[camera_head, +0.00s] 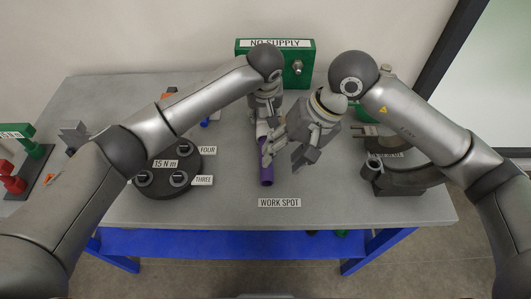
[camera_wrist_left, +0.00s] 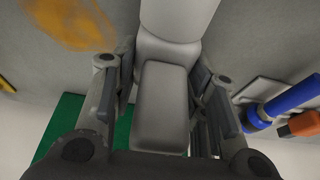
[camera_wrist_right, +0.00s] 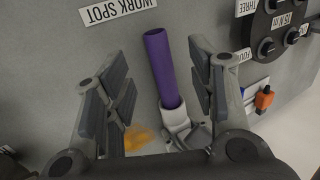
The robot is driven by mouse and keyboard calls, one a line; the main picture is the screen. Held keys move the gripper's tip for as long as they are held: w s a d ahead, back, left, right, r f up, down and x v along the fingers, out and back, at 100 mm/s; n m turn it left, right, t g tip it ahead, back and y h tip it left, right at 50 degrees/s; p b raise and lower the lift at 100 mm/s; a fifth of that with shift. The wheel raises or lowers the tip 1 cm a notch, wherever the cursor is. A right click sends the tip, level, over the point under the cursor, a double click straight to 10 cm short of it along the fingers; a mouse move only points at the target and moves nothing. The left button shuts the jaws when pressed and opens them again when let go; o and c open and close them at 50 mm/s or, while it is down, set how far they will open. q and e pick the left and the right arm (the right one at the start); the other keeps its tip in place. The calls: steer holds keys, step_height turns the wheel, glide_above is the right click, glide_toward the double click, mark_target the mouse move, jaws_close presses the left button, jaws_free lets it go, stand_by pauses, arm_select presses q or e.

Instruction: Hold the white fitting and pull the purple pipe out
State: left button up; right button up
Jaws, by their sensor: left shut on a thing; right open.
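The purple pipe (camera_head: 267,175) lies on the table just behind the WORK SPOT label, pointing toward the front. In the right wrist view the purple pipe (camera_wrist_right: 162,68) sits in the mouth of the white fitting (camera_wrist_right: 175,118). My left gripper (camera_head: 264,125) is shut on the fitting, whose pale body (camera_wrist_left: 162,105) fills the space between the fingers in the left wrist view. My right gripper (camera_wrist_right: 158,85) is open, with the pipe showing between its fingers, nearer the right-hand one. It does not grip the pipe. The joint is partly hidden in the head view.
A round dark stand (camera_head: 168,172) marked 15 N m is left of the pipe. A dark curved holder (camera_head: 405,178) stands at the right. A green NO SUPPLY panel (camera_head: 300,66) is at the back. The table around the WORK SPOT label (camera_head: 279,203) is clear.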

mark_target(269, 174)
steer(key=shift+x, duration=4.1)
steer(key=shift+w+d, duration=0.1)
steer(key=shift+d, duration=0.05)
steer(key=shift+c, duration=0.3)
jaws_close()
